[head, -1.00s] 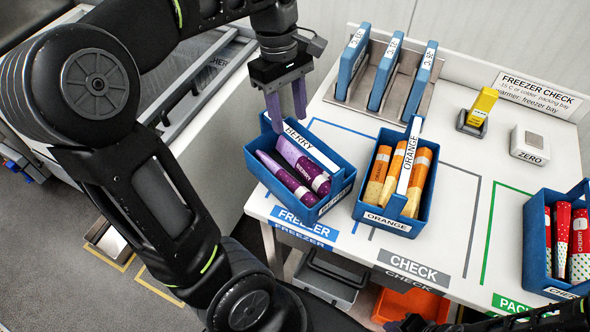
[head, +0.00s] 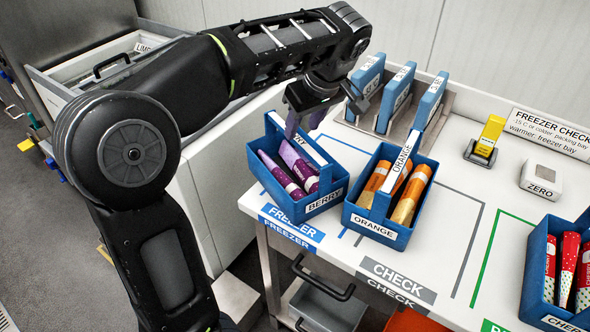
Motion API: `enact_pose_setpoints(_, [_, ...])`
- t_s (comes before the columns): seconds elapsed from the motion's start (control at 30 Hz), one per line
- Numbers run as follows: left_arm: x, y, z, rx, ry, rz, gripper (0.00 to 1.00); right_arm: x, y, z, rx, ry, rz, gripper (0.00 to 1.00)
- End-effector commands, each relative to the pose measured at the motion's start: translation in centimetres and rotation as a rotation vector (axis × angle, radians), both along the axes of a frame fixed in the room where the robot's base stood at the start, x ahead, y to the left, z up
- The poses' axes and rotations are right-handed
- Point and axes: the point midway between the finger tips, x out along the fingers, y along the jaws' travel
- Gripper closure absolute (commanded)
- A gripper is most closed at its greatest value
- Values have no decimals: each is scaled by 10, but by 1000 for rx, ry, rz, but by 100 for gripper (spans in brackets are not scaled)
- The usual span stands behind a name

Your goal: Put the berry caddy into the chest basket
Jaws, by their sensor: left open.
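The berry caddy (head: 268,190) is a blue open box with purple tubes, a BERRY label and a raised bar handle. It stands on the white bench at the FREEZER mark, left of the orange caddy (head: 375,232). My left gripper (head: 304,122) is open at the far end of the berry caddy's handle, its fingers pointing down. The fingers partly cover the handle, and I cannot tell whether they touch it. An open chest (head: 62,88) at the upper left shows a LIME label inside; my arm hides part of it. My right gripper is not in view.
Blue upright panels (head: 396,98) stand in a rack behind the caddies. A yellow device (head: 489,137) and a white ZERO box (head: 541,178) sit to the right. The cherry caddy (head: 538,268) is at the right edge. Bare bench lies between the orange and cherry caddies.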

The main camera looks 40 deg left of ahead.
Motion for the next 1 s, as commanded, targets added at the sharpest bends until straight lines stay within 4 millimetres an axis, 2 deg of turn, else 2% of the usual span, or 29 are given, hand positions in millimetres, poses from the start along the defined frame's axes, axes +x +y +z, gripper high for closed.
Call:
enact_pose_setpoints(0.1, [1, 5, -12, 0, 2, 2, 56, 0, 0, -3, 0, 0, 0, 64])
enact_pose_setpoints(0.47, [1, 6, -15, 0, 2, 1, 56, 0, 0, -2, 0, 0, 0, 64])
enact_pose_setpoints(0.57, [1, 9, -23, 0, 3, 1, 56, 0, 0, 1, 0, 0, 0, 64])
enact_pose_setpoints(0.8, [3, 21, -55, 0, 3, 2, 56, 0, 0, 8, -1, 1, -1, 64])
enact_pose_setpoints(1.0, [4, 23, -62, -1, 1, 1, 56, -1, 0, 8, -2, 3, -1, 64])
